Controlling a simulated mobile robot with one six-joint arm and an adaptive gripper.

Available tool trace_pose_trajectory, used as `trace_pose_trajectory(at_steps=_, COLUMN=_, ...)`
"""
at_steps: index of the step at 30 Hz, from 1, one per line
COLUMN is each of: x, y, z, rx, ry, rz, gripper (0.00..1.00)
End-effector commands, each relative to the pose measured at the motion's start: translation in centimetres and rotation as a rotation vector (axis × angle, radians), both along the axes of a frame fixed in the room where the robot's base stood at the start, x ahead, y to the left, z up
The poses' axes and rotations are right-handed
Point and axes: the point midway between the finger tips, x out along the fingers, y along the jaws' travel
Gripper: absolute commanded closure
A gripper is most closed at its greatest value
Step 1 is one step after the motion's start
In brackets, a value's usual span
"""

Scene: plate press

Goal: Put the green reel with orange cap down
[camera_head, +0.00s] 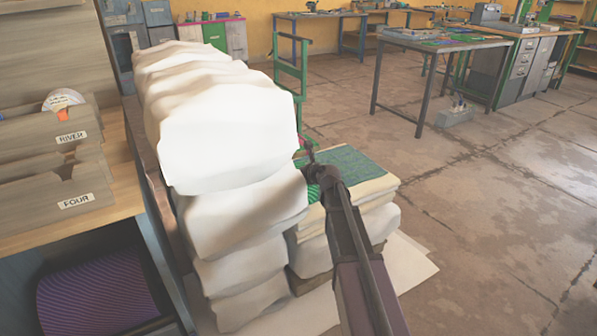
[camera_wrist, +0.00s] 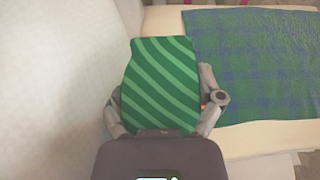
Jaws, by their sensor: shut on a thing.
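The green reel (camera_wrist: 158,85) has lighter diagonal stripes and sits between the two fingers of my gripper (camera_wrist: 165,100) in the wrist view. My gripper is shut on it. A small orange spot at the right finger may be part of its cap; the rest of the cap is hidden. In the head view my gripper (camera_head: 318,172) is beside the tall white stack, and only a sliver of the green reel (camera_head: 313,192) shows. The reel is over or beside the low stack with the green and blue checked cloth (camera_head: 352,165); I cannot tell if it touches anything.
A tall stack of white paper or cloth (camera_head: 225,140) stands close on the left. A wooden bench (camera_head: 125,195) with labelled boxes (camera_head: 60,195) is further left. A green chair (camera_head: 290,75) stands behind. The floor to the right (camera_head: 480,220) is clear.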

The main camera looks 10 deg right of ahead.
Motion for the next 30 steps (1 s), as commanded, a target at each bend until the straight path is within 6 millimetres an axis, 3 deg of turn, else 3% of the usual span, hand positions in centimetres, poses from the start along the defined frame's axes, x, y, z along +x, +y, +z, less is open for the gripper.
trace_pose_trajectory(at_steps=10, x=0.01, y=-0.07, z=-0.21, rx=0.001, ry=-0.002, rz=-0.002, gripper=0.76)
trace_pose_trajectory(at_steps=11, x=-0.01, y=-0.06, z=-0.19, rx=0.000, ry=0.000, rz=-0.001, gripper=0.09)
trace_pose_trajectory(at_steps=12, x=0.00, y=-0.06, z=-0.16, rx=0.000, ry=0.000, rz=-0.001, gripper=0.00)
trace_pose_trajectory(at_steps=30, x=-0.22, y=-0.17, z=0.23, rx=0.000, ry=0.000, rz=-0.002, gripper=0.00)
